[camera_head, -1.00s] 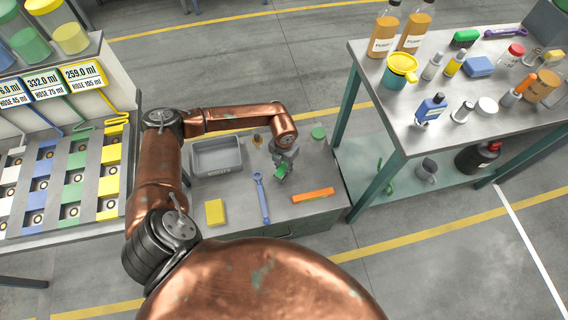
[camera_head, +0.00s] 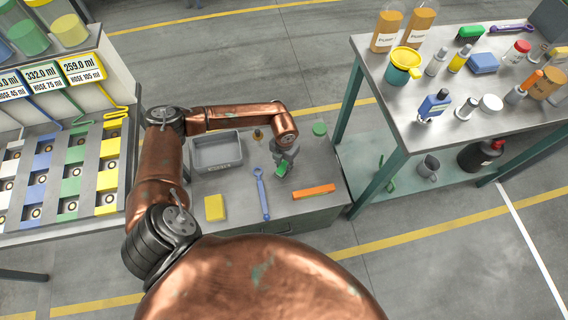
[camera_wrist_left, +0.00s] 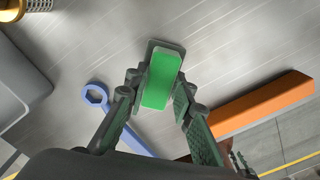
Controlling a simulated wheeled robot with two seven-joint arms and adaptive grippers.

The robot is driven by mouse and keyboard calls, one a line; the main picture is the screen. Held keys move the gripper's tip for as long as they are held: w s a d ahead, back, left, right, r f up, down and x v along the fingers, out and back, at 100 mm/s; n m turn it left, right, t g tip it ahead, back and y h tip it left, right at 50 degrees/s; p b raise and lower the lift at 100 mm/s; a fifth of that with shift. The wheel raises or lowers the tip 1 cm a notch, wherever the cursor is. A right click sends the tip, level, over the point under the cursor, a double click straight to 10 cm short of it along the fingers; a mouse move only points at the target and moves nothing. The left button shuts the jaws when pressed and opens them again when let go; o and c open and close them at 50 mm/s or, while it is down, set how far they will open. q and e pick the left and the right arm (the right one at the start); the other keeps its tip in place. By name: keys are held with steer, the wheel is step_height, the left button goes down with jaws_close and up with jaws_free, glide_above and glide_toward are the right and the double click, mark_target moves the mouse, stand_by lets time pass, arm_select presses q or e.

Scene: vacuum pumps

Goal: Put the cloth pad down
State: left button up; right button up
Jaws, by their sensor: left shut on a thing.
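The cloth pad is a small bright green block with a grey-green backing; in the left wrist view the pad (camera_wrist_left: 162,80) sits between my fingers. In the head view the pad (camera_head: 281,169) shows below the fingers, over the small grey cabinet top (camera_head: 235,190). My left gripper (camera_head: 283,166) is shut on it. In the left wrist view the gripper's fingers (camera_wrist_left: 155,105) stand on either side of the pad. I cannot tell whether the pad touches the surface. My right gripper is not in view.
Near the pad lie a blue wrench (camera_head: 261,193) and an orange bar (camera_head: 313,191). A grey tray (camera_head: 217,166), yellow block (camera_head: 214,207), green round lid (camera_head: 319,129) and brass fitting (camera_head: 258,134) share the cabinet top. A crowded workbench (camera_head: 400,120) stands to the right.

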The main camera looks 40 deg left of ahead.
arm_select(q)
steer(key=shift+f, duration=0.2)
stand_by(0.4)
steer(key=shift+f, duration=0.1)
steer(key=o, duration=1.1)
step_height(320, 180, up, 12)
steer(key=shift+c, duration=0.5)
steer(key=shift+w, duration=0.1)
jaws_close()
stand_by(1.3)
